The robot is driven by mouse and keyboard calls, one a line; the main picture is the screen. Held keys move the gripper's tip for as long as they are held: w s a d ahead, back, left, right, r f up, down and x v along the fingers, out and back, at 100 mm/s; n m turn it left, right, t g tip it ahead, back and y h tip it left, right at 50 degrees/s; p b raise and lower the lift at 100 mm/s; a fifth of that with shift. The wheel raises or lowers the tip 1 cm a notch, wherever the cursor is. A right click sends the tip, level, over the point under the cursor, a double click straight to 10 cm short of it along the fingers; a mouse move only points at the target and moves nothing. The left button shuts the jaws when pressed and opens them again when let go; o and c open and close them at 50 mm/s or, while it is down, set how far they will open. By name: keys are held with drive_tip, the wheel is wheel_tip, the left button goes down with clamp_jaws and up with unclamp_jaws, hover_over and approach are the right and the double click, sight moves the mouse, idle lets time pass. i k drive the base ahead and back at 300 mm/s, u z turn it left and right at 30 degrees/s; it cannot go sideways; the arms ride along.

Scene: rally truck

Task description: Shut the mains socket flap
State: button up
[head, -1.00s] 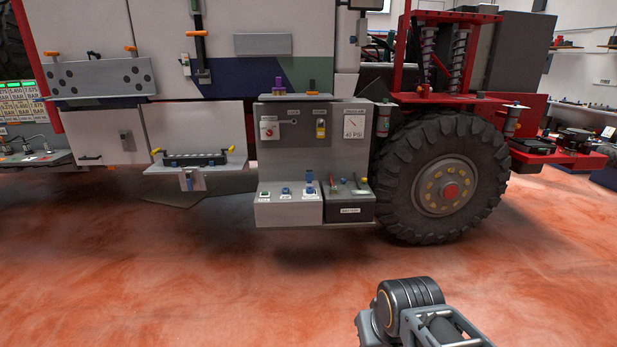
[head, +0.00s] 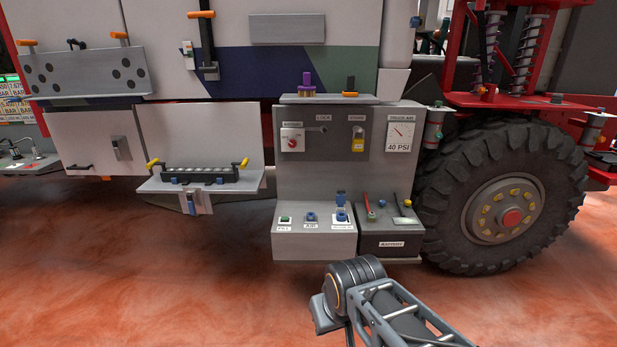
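A blue socket (head: 341,215) sits at the right end of the top of a light grey box (head: 300,245) low on the truck's side panel. Its blue flap (head: 341,198) appears to stand up, open, behind the socket. The label under it is too small to read surely. Part of my arm shows at the bottom of the head view, in front of and below the box. My gripper itself is not in view, so its state is hidden.
A dark battery box (head: 390,235) with a red lever is right of the grey box, and a large wheel (head: 505,215) beyond it. A fold-down shelf (head: 200,184) juts out on the left. Red floor (head: 150,290) in front is clear.

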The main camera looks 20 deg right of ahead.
sight(341, 199)
drive_tip(key=z, duration=0.25)
drive_tip(key=i, duration=2.35)
drive_tip(key=z, duration=0.55)
